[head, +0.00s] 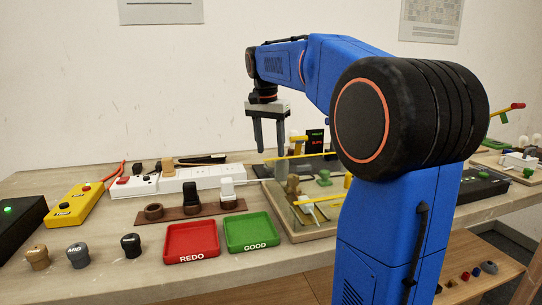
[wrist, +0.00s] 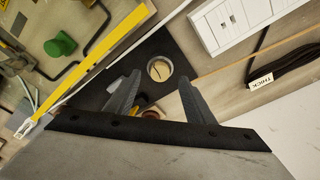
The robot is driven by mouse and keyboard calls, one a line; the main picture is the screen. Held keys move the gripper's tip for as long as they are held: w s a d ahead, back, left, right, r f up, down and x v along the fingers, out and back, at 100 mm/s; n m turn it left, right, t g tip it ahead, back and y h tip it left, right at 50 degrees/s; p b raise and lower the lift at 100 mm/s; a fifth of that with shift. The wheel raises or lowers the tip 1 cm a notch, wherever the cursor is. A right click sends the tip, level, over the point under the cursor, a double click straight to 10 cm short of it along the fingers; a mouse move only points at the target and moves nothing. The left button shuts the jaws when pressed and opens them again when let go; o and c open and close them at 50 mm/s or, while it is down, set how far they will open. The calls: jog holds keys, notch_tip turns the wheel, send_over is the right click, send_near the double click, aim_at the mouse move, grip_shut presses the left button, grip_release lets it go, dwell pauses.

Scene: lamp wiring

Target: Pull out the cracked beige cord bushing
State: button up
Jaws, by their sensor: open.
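The beige cord bushing (wrist: 159,69) shows in the wrist view as a round disc with a dark crack line. It sits inside a grey ring on a black plate (wrist: 182,52). My gripper (wrist: 159,79) is open and empty, with its fingertips to either side of the bushing in the picture and apart from it. In the head view my gripper (head: 271,151) points down above the back left of the work board. I cannot make out the bushing surely in the head view.
A white power strip (head: 200,178) lies left of the board. A yellow bar (wrist: 105,52) and a green knob (wrist: 61,45) are near the plate. A black cable (wrist: 284,70) lies to the right. Red REDO (head: 191,242) and green GOOD (head: 251,231) trays stand in front.

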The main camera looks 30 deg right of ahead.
jog(key=shift+w+d+f, duration=0.1)
jog(key=shift+f, duration=0.75)
jog(key=shift+w+d+f, duration=0.1)
jog(key=shift+f, duration=0.7)
grip_shut()
jog(key=shift+r, duration=0.65)
jog(key=shift+r, duration=2.3)
